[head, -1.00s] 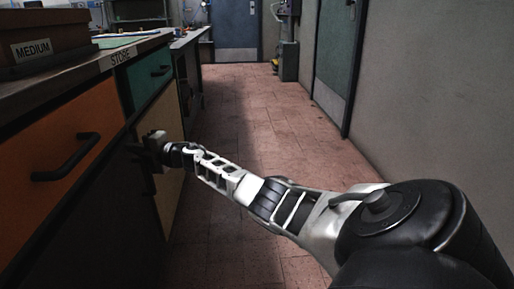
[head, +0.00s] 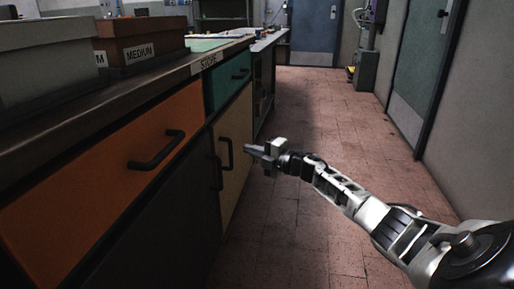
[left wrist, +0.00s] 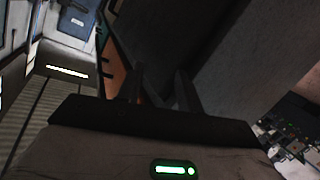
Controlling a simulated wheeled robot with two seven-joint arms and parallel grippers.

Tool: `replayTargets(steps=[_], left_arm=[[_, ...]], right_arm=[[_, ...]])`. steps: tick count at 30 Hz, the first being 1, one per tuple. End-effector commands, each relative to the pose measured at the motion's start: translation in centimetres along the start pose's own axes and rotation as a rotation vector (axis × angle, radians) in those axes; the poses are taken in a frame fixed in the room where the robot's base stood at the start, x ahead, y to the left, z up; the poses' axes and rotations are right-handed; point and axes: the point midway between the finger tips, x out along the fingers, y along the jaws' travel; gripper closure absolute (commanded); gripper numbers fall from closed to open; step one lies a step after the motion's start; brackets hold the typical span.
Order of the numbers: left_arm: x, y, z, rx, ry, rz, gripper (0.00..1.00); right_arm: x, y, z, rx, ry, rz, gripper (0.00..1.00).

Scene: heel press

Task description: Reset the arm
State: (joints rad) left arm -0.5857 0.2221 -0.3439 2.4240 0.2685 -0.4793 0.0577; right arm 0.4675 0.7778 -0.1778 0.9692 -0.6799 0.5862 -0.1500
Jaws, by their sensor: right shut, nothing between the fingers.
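My right arm reaches in from the lower right of the head view. Its gripper (head: 257,152) is shut and empty, pointing left in front of the pale cupboard door (head: 236,128). A small gap shows between its tips and the door's black handle (head: 227,154). The pale door looks closed. My left gripper does not show in the head view. In the left wrist view its two dark fingers (left wrist: 160,88) stand apart with nothing seen between them. That view is dark and tilted.
An orange drawer (head: 110,185) and a green drawer (head: 228,78) are shut under the counter marked STORE. A brown box (head: 140,40) marked MEDIUM and a grey box (head: 45,62) stand on top. The tiled aisle (head: 330,110) is clear.

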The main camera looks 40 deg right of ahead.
Motion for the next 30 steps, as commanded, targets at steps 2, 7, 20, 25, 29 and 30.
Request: replayTargets(steps=[2, 7, 20, 25, 29, 30], left_arm=[[0.0, -0.1, 0.0, 0.01, -0.006, -0.003, 0.64], [0.0, -0.1, 0.0, 0.016, -0.007, -0.006, 0.64], [-0.3, -1.1, 0.2, 0.032, -0.147, -0.077, 0.64], [-0.7, -2.1, 1.4, 0.048, -0.262, -0.126, 0.64], [-1.3, -2.8, 2.2, 0.059, -0.341, -0.157, 0.64], [-1.5, -3.0, 2.4, 0.061, -0.364, -0.166, 0.64]], right_arm=[[-0.7, 0.0, 0.3, 0.0, -0.001, -0.001, 1.0], [-1.1, 0.0, 0.4, -0.001, 0.002, 0.0, 1.0], [-1.1, 4.9, 0.5, -0.001, 0.001, 0.0, 1.0], [-1.1, 7.7, 0.5, -0.001, 0.001, 0.0, 1.0], [-1.1, 9.6, 0.5, -0.001, 0.001, 0.0, 1.0], [-1.1, 10.2, 0.5, 0.0, 0.001, -0.001, 1.0]])
